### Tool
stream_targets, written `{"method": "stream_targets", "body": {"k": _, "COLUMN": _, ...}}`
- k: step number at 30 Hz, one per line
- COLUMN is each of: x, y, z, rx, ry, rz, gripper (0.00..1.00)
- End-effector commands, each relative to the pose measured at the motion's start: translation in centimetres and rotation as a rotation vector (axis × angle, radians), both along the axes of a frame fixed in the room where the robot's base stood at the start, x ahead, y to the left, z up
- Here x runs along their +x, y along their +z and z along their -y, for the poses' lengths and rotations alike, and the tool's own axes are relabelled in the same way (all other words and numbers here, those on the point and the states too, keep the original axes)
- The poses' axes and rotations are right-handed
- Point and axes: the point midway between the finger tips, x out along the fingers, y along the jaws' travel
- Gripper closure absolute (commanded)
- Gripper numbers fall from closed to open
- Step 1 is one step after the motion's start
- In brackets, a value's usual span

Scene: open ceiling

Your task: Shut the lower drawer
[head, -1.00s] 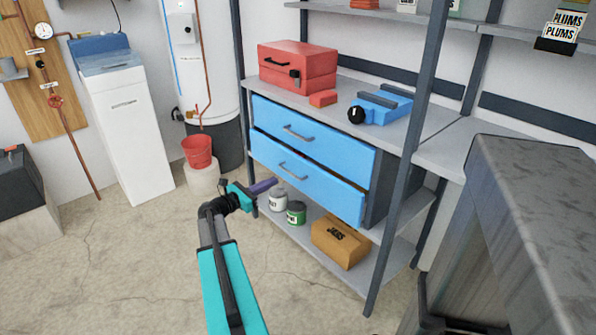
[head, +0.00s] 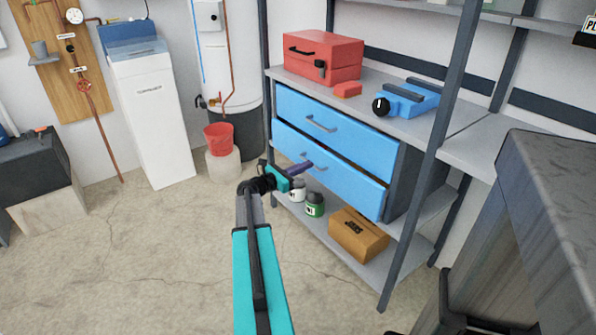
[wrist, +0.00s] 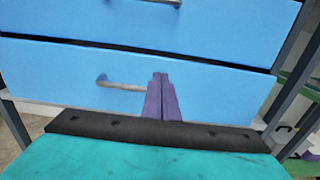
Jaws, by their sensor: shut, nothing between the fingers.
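The lower drawer (head: 350,187) is a blue front with a grey bar handle, below the upper drawer (head: 350,142) in the shelf unit. It juts out a little past the upper drawer. My gripper (head: 309,166) is shut and empty, with its purple fingers pointing at the lower drawer front, overlapping the handle in the head view. Whether the fingertips touch the front cannot be told.
Below the drawers, a white can (head: 297,190), a green can (head: 314,204) and a cardboard box (head: 358,234) stand on the bottom shelf. A grey shelf post (head: 436,150) rises right of the drawers. A dark cabinet (head: 530,230) stands at right.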

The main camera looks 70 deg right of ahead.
Motion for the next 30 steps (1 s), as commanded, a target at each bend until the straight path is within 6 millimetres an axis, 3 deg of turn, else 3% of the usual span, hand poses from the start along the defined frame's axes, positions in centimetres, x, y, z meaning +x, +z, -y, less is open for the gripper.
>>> {"method": "stream_targets", "body": {"k": 9, "x": -2.4, "y": -0.1, "z": 3.9, "rx": -0.001, "ry": -0.001, "rz": -0.001, "gripper": 1.00}}
{"method": "stream_targets", "body": {"k": 15, "x": -3.4, "y": 0.0, "z": 5.4, "rx": -0.001, "ry": -0.001, "rz": -0.001, "gripper": 1.00}}
{"method": "stream_targets", "body": {"k": 30, "x": -3.7, "y": 0.0, "z": 5.9, "rx": -0.001, "ry": 0.000, "rz": -0.001, "gripper": 1.00}}
